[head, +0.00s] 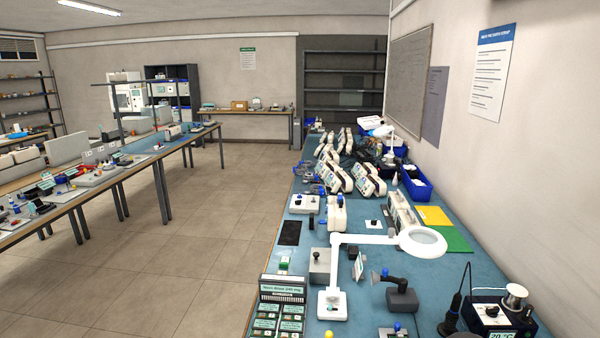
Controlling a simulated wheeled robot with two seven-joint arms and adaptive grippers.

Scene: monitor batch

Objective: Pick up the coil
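A pale, silvery spool (516,296) stands at the near right of the blue-topped bench (460,262), on or beside a dark soldering station (490,314) with a temperature display. It is the most coil-like thing I see, but I cannot tell for sure that it is the coil. Several small devices along the bench are too small to tell apart. Neither of my grippers is in view, so nothing shows of what they hold.
A white magnifier lamp (421,241) reaches over the bench. A dark soldering iron (452,312), a dark clamp stand (402,298) and a labelled parts rack (281,306) crowd the near end. Blue bins (416,187) line the wall. The tiled floor (190,240) at left is clear.

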